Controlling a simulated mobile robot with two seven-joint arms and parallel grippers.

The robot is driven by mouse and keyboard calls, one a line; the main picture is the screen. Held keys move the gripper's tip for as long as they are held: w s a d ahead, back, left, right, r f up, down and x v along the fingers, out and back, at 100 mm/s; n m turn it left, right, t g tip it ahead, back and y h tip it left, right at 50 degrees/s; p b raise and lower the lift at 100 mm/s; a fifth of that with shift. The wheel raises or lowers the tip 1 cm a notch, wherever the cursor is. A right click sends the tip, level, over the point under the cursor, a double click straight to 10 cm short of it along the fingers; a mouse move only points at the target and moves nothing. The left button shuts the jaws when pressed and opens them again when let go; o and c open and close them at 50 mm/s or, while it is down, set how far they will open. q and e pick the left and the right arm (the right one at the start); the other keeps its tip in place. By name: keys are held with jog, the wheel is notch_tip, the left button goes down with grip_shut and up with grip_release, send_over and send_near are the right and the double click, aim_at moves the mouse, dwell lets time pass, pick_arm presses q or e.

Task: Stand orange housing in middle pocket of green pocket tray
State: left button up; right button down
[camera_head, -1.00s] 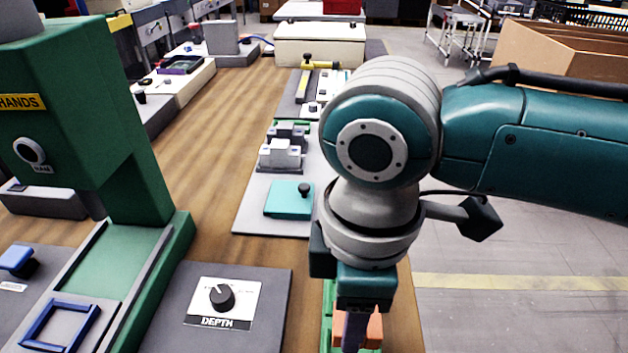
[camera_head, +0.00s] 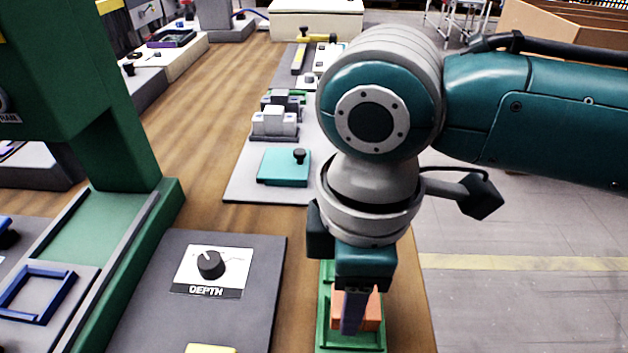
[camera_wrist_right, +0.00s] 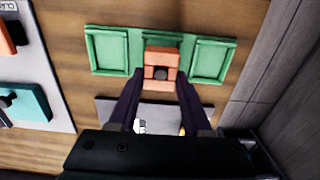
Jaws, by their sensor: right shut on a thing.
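The orange housing (camera_head: 371,311) is between the fingers of my right gripper (camera_head: 355,312), which is shut on it. In the right wrist view the housing (camera_wrist_right: 162,64) sits between the two dark fingertips (camera_wrist_right: 160,92) and covers part of the middle pocket. The green pocket tray (camera_head: 325,325) lies on the wooden table under the gripper. Its left and right pockets look empty in the wrist view (camera_wrist_right: 110,50). I cannot tell whether the housing touches the tray floor or hangs above it. My left gripper is not in view.
A grey panel with a DEPTH knob (camera_head: 211,264) lies left of the tray. A green press (camera_head: 110,150) stands at the far left. A teal block (camera_head: 284,167) and grey fixtures (camera_head: 274,123) sit on a pale mat farther back. The table's right edge is close to the tray.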

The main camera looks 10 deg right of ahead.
jog(key=shift+f, duration=0.2)
jog(key=shift+f, duration=0.4)
jog(key=shift+f, duration=0.1)
dwell(0.5)
jog(key=shift+f+b, duration=0.55)
jog(key=shift+f, duration=0.1)
jog(key=shift+c, duration=1.3)
grip_release()
notch_tip(320, 180, up, 10)
jog(key=shift+p, duration=1.2)
